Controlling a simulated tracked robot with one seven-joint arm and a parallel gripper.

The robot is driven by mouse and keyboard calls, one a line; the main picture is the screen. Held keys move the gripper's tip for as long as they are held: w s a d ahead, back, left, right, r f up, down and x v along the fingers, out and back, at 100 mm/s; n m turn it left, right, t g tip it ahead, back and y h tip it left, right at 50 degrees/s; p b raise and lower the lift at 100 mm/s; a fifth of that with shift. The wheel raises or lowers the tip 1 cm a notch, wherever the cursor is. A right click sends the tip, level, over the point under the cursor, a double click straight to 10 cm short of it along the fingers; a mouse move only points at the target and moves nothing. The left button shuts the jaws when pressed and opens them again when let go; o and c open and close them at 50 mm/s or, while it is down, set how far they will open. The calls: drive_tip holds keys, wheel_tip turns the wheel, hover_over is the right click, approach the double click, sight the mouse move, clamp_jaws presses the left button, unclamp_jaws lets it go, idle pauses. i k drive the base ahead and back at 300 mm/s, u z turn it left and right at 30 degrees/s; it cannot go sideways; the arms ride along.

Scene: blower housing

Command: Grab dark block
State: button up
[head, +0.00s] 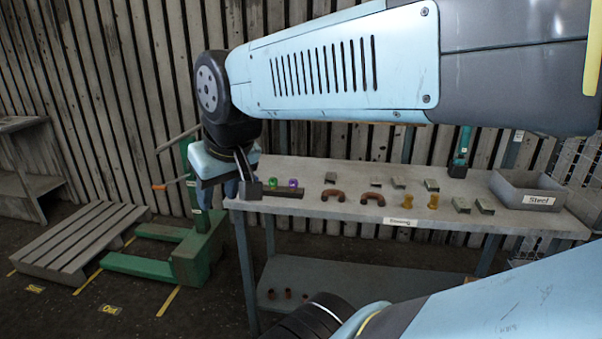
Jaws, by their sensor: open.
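A long dark block (284,192) lies on the left part of the grey workbench (330,209). A green ring-like piece (272,183) and a purple one (293,183) show at its back edge; I cannot tell whether they rest on it or behind it. My gripper (242,188) points down at the bench's left end, just left of the dark block. It is open, with nothing seen between its fingers. Its dark right finger overlaps the block's left end in the picture; I cannot tell whether they touch.
Two rust-brown U-shaped pieces (333,194), yellow spool-like pieces (407,201) and several small grey blocks (461,205) lie further right. A grey tray (541,202) labelled Steel stands at the right end. A green pallet truck (189,257) and wooden pallet (80,243) are on the floor left.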

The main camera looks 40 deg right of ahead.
sight(329, 176)
drive_tip(key=z, duration=0.55)
drive_tip(key=i, duration=1.1)
drive_tip(key=z, duration=0.6)
drive_tip(key=k, duration=0.9)
drive_tip(key=z, duration=0.2)
drive_tip(key=i, duration=0.95)
drive_tip(key=u, duration=0.1)
